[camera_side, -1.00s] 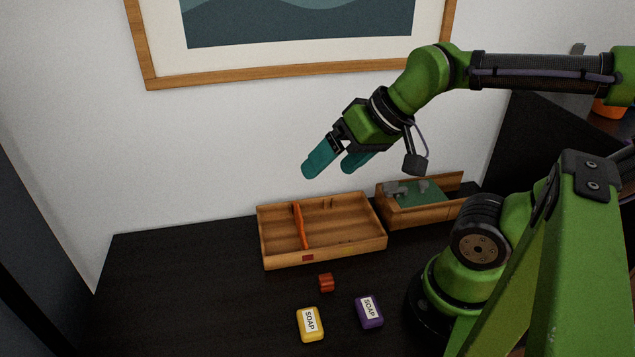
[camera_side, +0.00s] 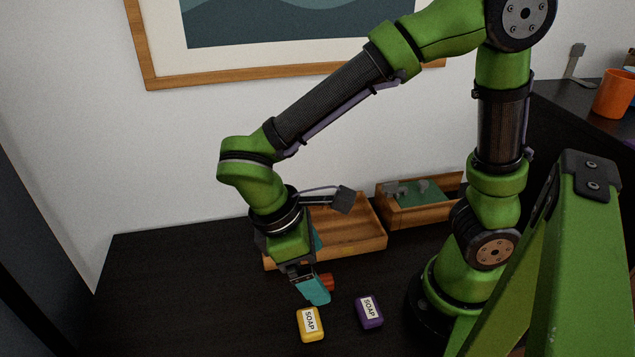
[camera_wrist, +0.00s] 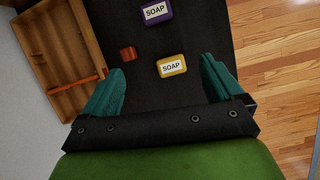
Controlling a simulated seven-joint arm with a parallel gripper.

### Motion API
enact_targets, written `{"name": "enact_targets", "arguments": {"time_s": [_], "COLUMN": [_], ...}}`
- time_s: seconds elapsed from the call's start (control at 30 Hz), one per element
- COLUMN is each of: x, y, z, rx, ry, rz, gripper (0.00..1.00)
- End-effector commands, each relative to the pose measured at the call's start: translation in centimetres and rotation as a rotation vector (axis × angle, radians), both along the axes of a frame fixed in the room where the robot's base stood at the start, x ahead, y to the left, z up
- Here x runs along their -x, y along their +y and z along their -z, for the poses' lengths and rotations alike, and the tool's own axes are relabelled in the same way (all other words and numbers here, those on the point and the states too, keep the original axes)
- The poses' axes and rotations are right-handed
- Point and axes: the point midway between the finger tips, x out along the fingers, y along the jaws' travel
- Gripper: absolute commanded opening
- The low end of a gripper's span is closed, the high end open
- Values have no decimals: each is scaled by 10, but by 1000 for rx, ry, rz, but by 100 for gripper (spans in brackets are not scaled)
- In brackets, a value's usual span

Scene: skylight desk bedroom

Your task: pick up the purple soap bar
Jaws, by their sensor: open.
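The purple soap bar (camera_side: 369,311) lies on the black desk with its white SOAP label up, to the right of the yellow soap bar (camera_side: 310,325). In the wrist view the purple soap bar (camera_wrist: 156,12) is at the top edge, partly cut off, beyond the yellow soap bar (camera_wrist: 171,66). My gripper (camera_side: 313,287) is above the desk, to the left of the purple soap bar and apart from it. In the wrist view my gripper (camera_wrist: 162,78) has its teal fingers wide apart with nothing between them gripped.
A small red block (camera_wrist: 128,54) lies near the yellow soap and is partly hidden behind my finger in the side view. A wooden tray (camera_side: 352,232) with an orange divider stands behind. A wooden box (camera_side: 440,211) with a green inside is at its right. The desk's left part is clear.

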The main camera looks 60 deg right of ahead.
Motion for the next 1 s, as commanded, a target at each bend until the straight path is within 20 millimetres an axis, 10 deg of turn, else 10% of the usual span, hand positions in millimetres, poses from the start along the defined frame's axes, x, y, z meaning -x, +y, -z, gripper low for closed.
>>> {"name": "enact_targets", "arguments": {"time_s": [0.27,1.0], "x": [9,50], "y": [-7,-47], "z": [-7,93], "rx": [76,73], "ry": [130,129], "rz": [-122,-119], "gripper": [94,94]}}
